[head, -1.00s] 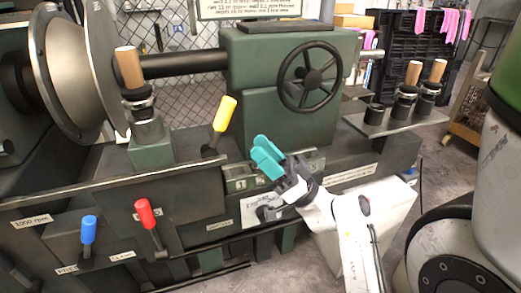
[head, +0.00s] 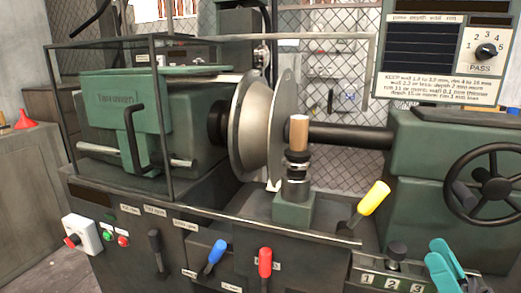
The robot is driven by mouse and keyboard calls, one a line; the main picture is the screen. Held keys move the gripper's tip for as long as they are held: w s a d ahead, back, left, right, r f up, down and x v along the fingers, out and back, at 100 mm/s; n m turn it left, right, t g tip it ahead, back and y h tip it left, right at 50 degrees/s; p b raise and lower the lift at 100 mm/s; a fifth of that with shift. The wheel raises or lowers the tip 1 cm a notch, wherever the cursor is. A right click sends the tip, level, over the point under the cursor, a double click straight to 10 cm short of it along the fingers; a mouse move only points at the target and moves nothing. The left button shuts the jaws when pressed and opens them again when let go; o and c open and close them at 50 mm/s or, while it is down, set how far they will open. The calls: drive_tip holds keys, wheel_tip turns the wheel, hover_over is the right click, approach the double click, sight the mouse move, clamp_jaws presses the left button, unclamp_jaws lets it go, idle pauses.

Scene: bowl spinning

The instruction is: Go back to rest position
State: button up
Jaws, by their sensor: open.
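My gripper (head: 442,262) shows at the lower right of the head view, with teal fingers parted and nothing seen between them. Its wrist and the arm behind it are cut off by the picture edge.
The spinning lathe holds a metal disc (head: 250,125) by its headstock. A wooden-handled tool (head: 298,134) stands on a post. Blue (head: 217,251) and red (head: 265,262) levers line the front. A handwheel (head: 490,185) is at right. A control box (head: 82,234) is at left.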

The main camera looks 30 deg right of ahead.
drive_tip(key=w+a+f+n+g+y, duration=0.2)
drive_tip(key=w+a+f+g+y, duration=0.3)
drive_tip(key=a+f, duration=0.4)
drive_tip(key=w+a+f+n+g+y, duration=0.2)
drive_tip(key=w+a+f+g, duration=0.2)
drive_tip(key=a+f+g, duration=0.5)
drive_tip(key=s+a+f+g+h, duration=0.15)
drive_tip(key=s+f+g, duration=0.3)
drive_tip(key=f, duration=0.65)
drive_tip(key=s+f+m+g+h, duration=0.2)
drive_tip(key=s+f+g+h, duration=0.4)
drive_tip(key=s, duration=0.4)
wheel_tip(320, 180, up, 26)
drive_tip(key=d+g+p, duration=0.1)
drive_tip(key=p, duration=2.4)
drive_tip(key=shift+s+r+h, duration=0.2)
drive_tip(key=shift+h, duration=0.15)
drive_tip(key=shift+g, duration=0.25)
